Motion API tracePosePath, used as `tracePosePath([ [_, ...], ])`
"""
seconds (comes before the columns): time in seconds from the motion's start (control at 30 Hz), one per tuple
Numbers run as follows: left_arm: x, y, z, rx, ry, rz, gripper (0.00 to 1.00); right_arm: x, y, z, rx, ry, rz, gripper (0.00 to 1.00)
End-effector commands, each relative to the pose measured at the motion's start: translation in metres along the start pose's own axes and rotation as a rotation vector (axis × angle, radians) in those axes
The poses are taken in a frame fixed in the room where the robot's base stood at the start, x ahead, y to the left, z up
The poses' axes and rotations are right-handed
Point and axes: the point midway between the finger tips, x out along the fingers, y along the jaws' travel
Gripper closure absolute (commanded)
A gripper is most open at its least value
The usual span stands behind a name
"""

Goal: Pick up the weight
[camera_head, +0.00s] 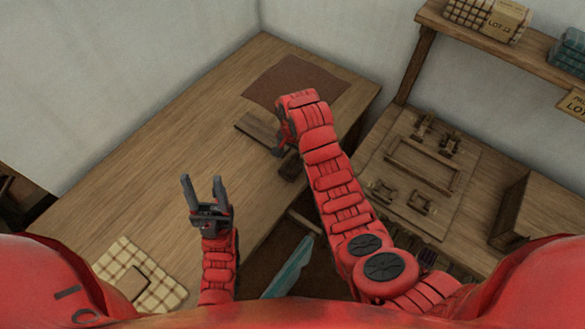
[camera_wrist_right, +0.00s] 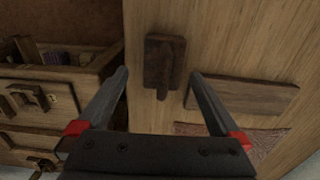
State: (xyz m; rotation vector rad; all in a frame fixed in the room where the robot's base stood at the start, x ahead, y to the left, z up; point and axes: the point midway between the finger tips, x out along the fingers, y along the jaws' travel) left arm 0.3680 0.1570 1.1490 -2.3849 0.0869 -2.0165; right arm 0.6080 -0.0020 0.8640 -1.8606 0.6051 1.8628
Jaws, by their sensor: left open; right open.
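A dark brown block with a raised grip, which looks like the weight (camera_wrist_right: 166,58), lies on the wooden table top near its edge. In the wrist view it sits just ahead of and between my right fingertips, with a gap on both sides. My right gripper (camera_wrist_right: 159,73) is open and empty. In the head view the right gripper (camera_head: 281,146) is mostly hidden by its own arm, and the dark block (camera_head: 291,168) shows partly beside it. My left gripper (camera_head: 201,180) is open and empty, pointing up over the table's near part.
A flat wooden board (camera_head: 259,130) and a dark brown cloth (camera_head: 293,80) lie beyond the block on the table (camera_head: 160,150). A checked cloth (camera_head: 140,275) lies at the near left. A drawer unit (camera_wrist_right: 40,100) stands beside the table edge. A shelf (camera_head: 500,45) is at upper right.

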Motion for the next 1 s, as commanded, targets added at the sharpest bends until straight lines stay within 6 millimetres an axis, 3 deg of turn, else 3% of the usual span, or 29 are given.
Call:
tracePosePath([
  [0.27, 0.022, -0.001, -0.004, 0.0, 0.0, 0.0, 0.45, 0.021, -0.003, 0.0, 0.001, -0.002, 0.004, 0.0],
  [0.5, 0.028, -0.001, -0.005, 0.0, 0.0, 0.0, 0.45, 0.044, -0.005, -0.001, 0.0, -0.001, 0.001, 0.0],
  [0.83, 0.028, -0.001, -0.005, 0.0, 0.0, 0.0, 0.45, 0.049, -0.005, -0.001, 0.0, 0.001, -0.001, 0.0],
  [1.0, 0.028, -0.001, -0.005, 0.0, 0.0, 0.0, 0.45, 0.049, -0.004, -0.001, 0.0, 0.001, -0.001, 0.29],
])
